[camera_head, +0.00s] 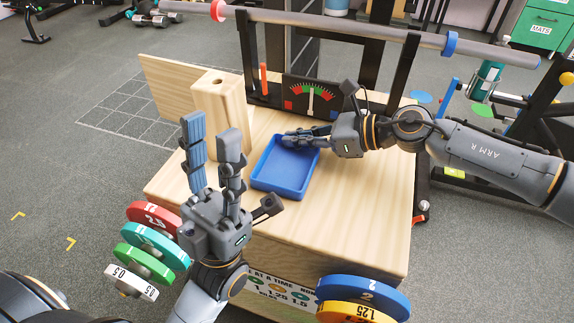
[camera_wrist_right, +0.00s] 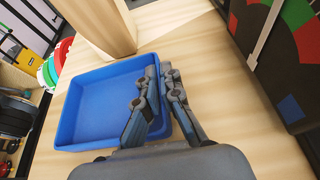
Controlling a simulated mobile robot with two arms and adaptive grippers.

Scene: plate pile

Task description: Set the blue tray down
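The blue tray (camera_head: 270,186) is empty and level, at the middle of the wooden table. It also shows in the right wrist view (camera_wrist_right: 100,139). It looks to be on or very near the wood; a small gap under it cannot be ruled out. My right gripper (camera_head: 288,137) is at the tray's far right side. In the right wrist view its fingers (camera_wrist_right: 164,72) are close together, one inside and one outside the tray wall, shut on that wall. My left gripper (camera_head: 211,130) is open and empty, fingers pointing up, left of the tray.
The wooden table (camera_head: 375,215) has free room right and in front of the tray. A wooden post (camera_head: 222,115) stands behind it, left. A gauge board (camera_head: 311,96) stands at the back. Coloured weight plates (camera_head: 150,240) hang at the left, others (camera_head: 362,292) at the front right.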

